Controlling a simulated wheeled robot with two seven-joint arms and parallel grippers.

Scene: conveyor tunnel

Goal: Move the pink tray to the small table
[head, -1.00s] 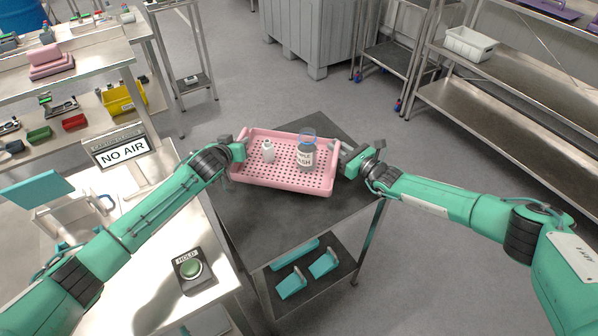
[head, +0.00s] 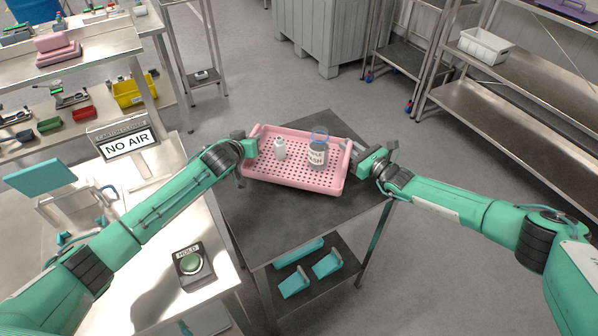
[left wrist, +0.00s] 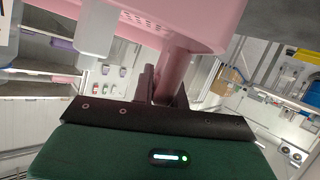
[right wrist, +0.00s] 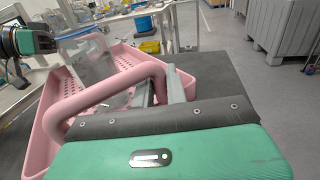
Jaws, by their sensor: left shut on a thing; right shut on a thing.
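The pink tray (head: 290,181) is a perforated basket with a handle at each end, over the dark top of the small table (head: 265,225). It holds a small white bottle (head: 280,149) and a clear wash bottle with a blue collar (head: 317,155). My left gripper (head: 247,148) is shut on the tray's left handle, seen as a pink bar in the left wrist view (left wrist: 178,70). My right gripper (head: 350,158) is shut on the right handle, which shows in the right wrist view (right wrist: 115,90). I cannot tell whether the tray's underside touches the tabletop.
A lower shelf of the table bears teal parts (head: 325,265). A steel bench with a HOLD button (head: 191,263) and a NO AIR sign (head: 128,145) stands at left. Steel shelving with a white bin (head: 484,46) is at right. The tabletop in front of the tray is bare.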

